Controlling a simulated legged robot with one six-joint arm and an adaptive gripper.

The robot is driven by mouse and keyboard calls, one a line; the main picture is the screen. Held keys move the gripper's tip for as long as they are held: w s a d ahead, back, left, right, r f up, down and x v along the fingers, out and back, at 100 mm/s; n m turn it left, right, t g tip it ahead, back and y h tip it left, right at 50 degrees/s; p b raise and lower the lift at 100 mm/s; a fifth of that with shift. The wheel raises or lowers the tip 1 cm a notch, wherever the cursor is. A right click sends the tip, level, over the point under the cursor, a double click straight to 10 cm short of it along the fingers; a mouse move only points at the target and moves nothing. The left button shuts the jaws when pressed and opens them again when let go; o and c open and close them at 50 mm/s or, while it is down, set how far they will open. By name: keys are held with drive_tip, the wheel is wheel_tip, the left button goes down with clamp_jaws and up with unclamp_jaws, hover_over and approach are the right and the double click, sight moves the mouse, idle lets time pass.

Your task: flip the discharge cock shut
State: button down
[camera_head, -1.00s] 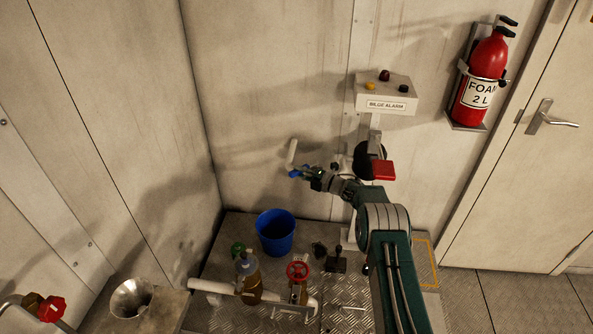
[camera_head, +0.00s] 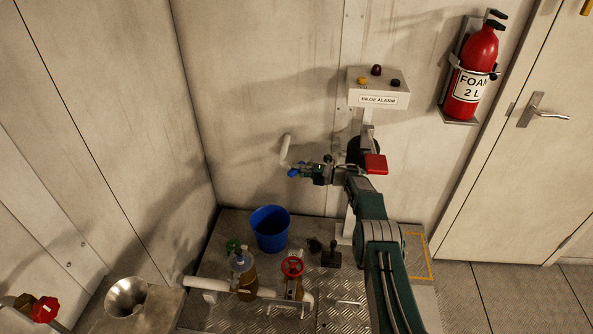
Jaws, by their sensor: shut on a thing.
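My gripper (camera_head: 308,172) reaches left from the end of my arm, in front of the back wall and above the blue bucket (camera_head: 257,230). It is shut on a small blue piece (camera_head: 293,173), seemingly the lever of the discharge cock. The fingers are small here and partly merge with that piece, so the exact grip is unclear. A pale slanted cylinder (camera_head: 286,150) stands just above the blue piece. The body of the cock cannot be made out behind the gripper.
The bilge alarm box (camera_head: 378,87) and a red block (camera_head: 376,164) are above and right of my wrist. A red handwheel (camera_head: 292,267), a bottle (camera_head: 244,278) and a pale pipe (camera_head: 210,283) sit below. A foam extinguisher (camera_head: 470,80) hangs on the right.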

drive_tip(key=shift+d+f, duration=0.1)
drive_tip(key=shift+f, duration=0.35)
drive_tip(key=c, duration=0.8)
unclamp_jaws()
drive_tip(key=shift+c, duration=0.2)
drive_tip(key=shift+r, duration=0.25)
drive_tip(key=v, duration=1.2)
